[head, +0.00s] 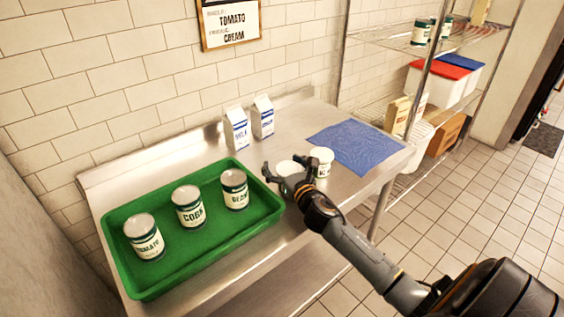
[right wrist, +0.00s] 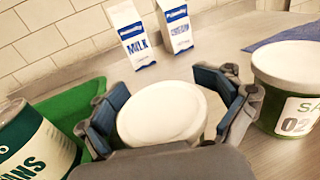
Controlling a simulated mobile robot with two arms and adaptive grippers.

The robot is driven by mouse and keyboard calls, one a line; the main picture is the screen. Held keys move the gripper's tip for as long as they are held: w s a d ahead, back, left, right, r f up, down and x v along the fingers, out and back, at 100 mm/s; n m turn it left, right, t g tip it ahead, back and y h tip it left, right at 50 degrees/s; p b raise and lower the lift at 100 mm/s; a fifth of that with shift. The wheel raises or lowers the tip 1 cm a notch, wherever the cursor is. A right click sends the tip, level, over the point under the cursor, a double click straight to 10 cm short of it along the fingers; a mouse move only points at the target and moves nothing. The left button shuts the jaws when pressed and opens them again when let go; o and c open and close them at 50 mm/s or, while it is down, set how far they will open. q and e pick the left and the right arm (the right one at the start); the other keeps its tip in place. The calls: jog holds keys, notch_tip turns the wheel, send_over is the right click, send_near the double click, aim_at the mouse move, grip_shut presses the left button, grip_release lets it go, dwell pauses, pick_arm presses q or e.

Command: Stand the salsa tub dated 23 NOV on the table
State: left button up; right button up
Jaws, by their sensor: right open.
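Two white-lidded tubs are on the steel table (head: 179,164), right of the green tray. One tub (head: 289,167) is mostly hidden by my right gripper (head: 288,173) in the head view. In the right wrist view its white lid (right wrist: 162,112) lies between the open fingers, which do not visibly grip it; its label is hidden. The other tub (head: 321,158) stands upright just to the right. In the right wrist view that tub (right wrist: 290,85) has a green band and a label showing "SA" and "02". I cannot read 23 NOV anywhere. My left gripper is out of view.
The green tray (head: 127,283) holds three cans, one reading CORN. Milk (head: 237,129) and cream (head: 262,117) cartons stand at the back. A blue mat (head: 357,144) lies flat at the right end. A wire shelf (head: 403,43) with bins stands further right.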

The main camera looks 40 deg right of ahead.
jog(key=shift+r, duration=0.15)
jog(key=shift+s, duration=0.3)
jog(key=s, duration=0.3)
jog(key=s+a, duration=0.1)
jog(key=s, duration=0.3)
jog(key=s+a, duration=0.1)
jog(key=s, duration=0.3)
jog(key=shift+s+a, duration=0.15)
